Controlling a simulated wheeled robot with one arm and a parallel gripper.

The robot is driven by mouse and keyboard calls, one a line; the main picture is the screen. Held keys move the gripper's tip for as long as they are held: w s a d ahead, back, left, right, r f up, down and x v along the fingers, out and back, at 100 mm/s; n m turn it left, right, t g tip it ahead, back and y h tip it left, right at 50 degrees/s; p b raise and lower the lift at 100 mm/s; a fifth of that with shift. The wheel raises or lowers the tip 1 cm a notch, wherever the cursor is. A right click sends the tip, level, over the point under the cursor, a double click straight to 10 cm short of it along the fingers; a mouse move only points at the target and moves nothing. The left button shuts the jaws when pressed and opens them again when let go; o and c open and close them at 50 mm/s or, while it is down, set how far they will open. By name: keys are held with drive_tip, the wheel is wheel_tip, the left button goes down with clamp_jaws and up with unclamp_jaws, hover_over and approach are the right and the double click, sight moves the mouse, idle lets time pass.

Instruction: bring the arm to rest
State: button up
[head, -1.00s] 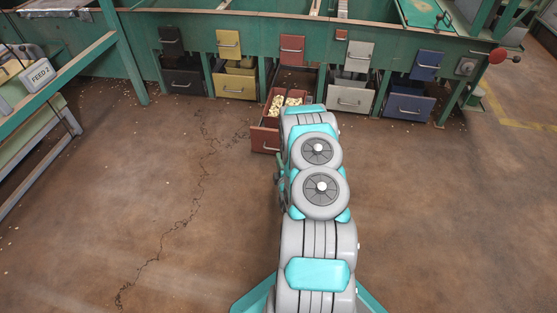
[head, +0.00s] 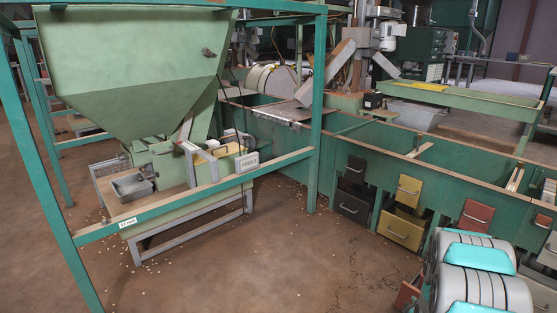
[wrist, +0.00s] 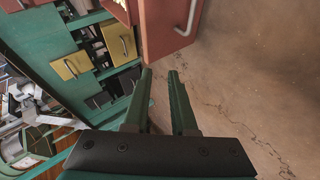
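My gripper (wrist: 161,75) shows in the wrist view with its two green fingers apart and nothing between them. The red drawer (wrist: 172,30) is just beyond the fingertips, with its metal handle near the right finger; a gap seems to lie between them. In the head view my arm (head: 478,275) fills the lower right corner, and my gripper is out of sight there. Only a small part of the pulled-out red drawer (head: 407,296) shows beside the arm.
A green hopper (head: 140,70) on a teal frame stands at the left. A long green bin row (head: 390,150) runs to the right, with black (head: 352,206) and yellow drawers (head: 400,229) below. Brown floor (head: 270,260) in front is open, with scattered nuts.

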drive_tip(key=s+a+r+m+g+y+p, duration=0.1)
drive_tip(key=s+a+r+m+g, duration=0.1)
drive_tip(key=s+a+r, duration=0.35)
drive_tip(key=s+a+r+m+g+y+p, duration=0.1)
drive_tip(key=s+a+r+m+g+p, duration=0.15)
drive_tip(key=a+r, duration=0.5)
drive_tip(key=s+a+r+m+g+y+p, duration=0.15)
drive_tip(key=s+a+r, duration=0.25)
drive_tip(key=r, duration=0.5)
drive_tip(key=s+a+r+m+g, duration=0.1)
drive_tip(key=s+a+r, duration=0.3)
drive_tip(key=s, duration=0.5)
drive_tip(key=s+a+r+m+g+p, duration=0.1)
drive_tip(key=s+a+r+g, duration=0.2)
drive_tip(key=s, duration=0.7)
drive_tip(key=s+a+r+m+g+p, duration=0.1)
drive_tip(key=s+a+r+g, duration=0.1)
drive_tip(key=s+a+r, duration=0.3)
drive_tip(key=s+r+y, duration=0.1)
drive_tip(key=s+r, duration=0.1)
drive_tip(key=s, duration=0.2)
drive_tip(key=shift+s+a+r, duration=0.25)
drive_tip(key=shift+s+a, duration=0.15)
